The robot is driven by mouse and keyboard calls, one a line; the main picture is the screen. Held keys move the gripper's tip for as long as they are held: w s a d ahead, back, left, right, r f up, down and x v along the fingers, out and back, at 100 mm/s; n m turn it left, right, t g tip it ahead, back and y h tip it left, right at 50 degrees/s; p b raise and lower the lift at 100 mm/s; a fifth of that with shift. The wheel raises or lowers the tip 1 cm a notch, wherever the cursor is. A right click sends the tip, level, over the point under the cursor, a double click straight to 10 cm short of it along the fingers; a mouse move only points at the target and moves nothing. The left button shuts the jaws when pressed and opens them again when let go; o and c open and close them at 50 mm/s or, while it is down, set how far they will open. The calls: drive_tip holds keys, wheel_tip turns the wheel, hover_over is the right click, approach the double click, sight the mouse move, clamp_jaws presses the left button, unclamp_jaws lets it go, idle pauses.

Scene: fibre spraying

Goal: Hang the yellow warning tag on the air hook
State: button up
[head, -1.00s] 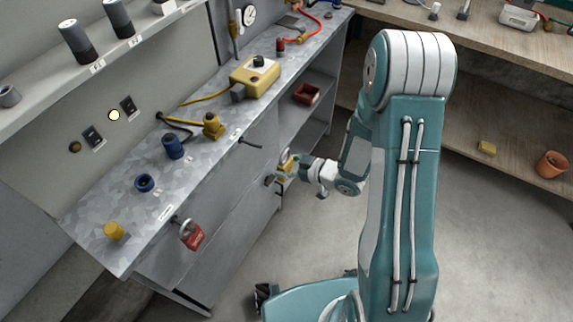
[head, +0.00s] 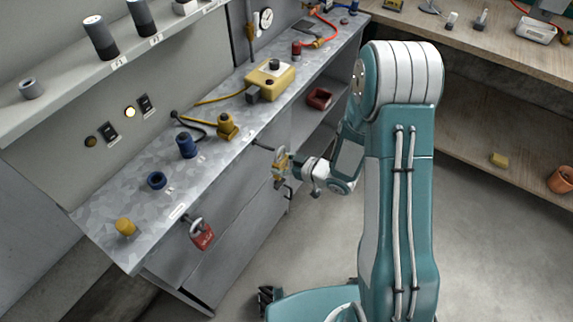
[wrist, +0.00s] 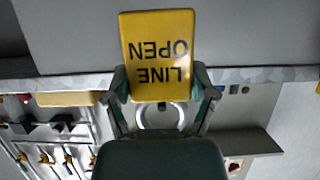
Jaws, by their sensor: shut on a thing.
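My gripper (head: 286,168) is shut on the yellow warning tag (head: 278,170) in front of the bench's front edge. In the wrist view the tag (wrist: 157,55) reads "LINE OPEN" upside down, between the two fingertips (wrist: 165,92). A dark hook (head: 262,146) sticks out from the bench front. The tag's upper part is close to the hook's tip; I cannot tell whether they touch. The hook cannot be made out in the wrist view.
A red tag (head: 202,235) hangs from another hook at the bench's lower left. The metal benchtop (head: 100,215) carries a yellow box (head: 272,80), a yellow fitting (head: 227,126) and blue fittings (head: 186,146). Open floor (head: 480,240) lies to the right.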

drive_tip(key=shift+r+x, duration=0.15)
drive_tip(key=shift+x, duration=1.3)
drive_tip(key=shift+r+x, duration=0.15)
drive_tip(key=shift+x, duration=1.3)
drive_tip(key=shift+w, duration=0.1)
drive_tip(key=o, duration=1.1)
drive_tip(key=v, duration=1.1)
drive_tip(key=shift+s+d+r, duration=0.2)
drive_tip(key=shift+d, duration=0.1)
